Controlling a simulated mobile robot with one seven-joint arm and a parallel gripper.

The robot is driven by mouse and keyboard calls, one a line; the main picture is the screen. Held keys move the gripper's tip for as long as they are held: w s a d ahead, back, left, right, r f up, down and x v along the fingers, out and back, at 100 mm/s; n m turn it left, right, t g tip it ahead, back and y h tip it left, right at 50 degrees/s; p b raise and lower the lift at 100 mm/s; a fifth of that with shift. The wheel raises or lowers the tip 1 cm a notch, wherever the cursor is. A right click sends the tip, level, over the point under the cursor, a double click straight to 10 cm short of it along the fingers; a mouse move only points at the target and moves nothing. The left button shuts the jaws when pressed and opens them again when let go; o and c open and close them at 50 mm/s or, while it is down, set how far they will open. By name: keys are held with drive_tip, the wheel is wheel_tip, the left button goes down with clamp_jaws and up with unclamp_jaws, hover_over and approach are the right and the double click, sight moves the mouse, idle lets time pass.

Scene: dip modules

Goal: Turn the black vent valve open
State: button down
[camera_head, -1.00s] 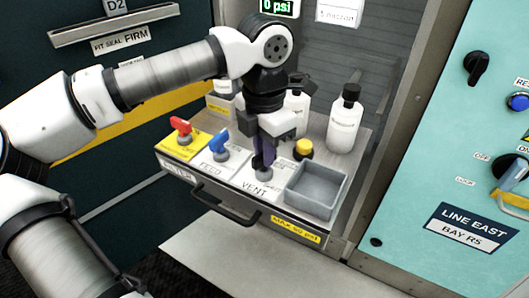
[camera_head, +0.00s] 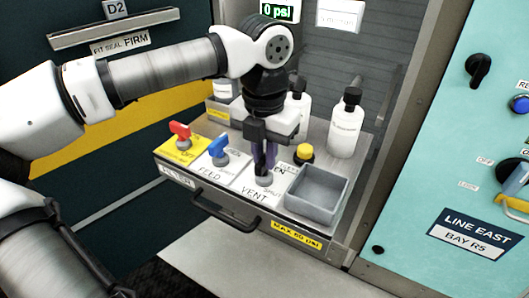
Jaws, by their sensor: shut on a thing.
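The vent valve (camera_head: 264,180) stands on the white plate marked VENT (camera_head: 250,188) near the front of the bench panel. Only its grey round base shows clearly; its black handle is mostly hidden behind my fingers. My gripper (camera_head: 264,165) points down over the valve and is shut on its handle. The plate's small lettering reads partly as OPEN and SHUT. I cannot tell exactly which way the handle points.
A blue-handled feed valve (camera_head: 218,147) and a red-handled valve (camera_head: 181,133) stand to the left. A yellow button (camera_head: 304,152) and a grey open tray (camera_head: 317,192) are close on the right. White bottles (camera_head: 346,128) stand behind.

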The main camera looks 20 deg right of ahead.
sight(264, 157)
drive_tip(key=c, duration=1.4)
unclamp_jaws()
wheel_tip(264, 157, up, 14)
drive_tip(key=p, duration=0.3)
drive_tip(key=shift+f, duration=0.1)
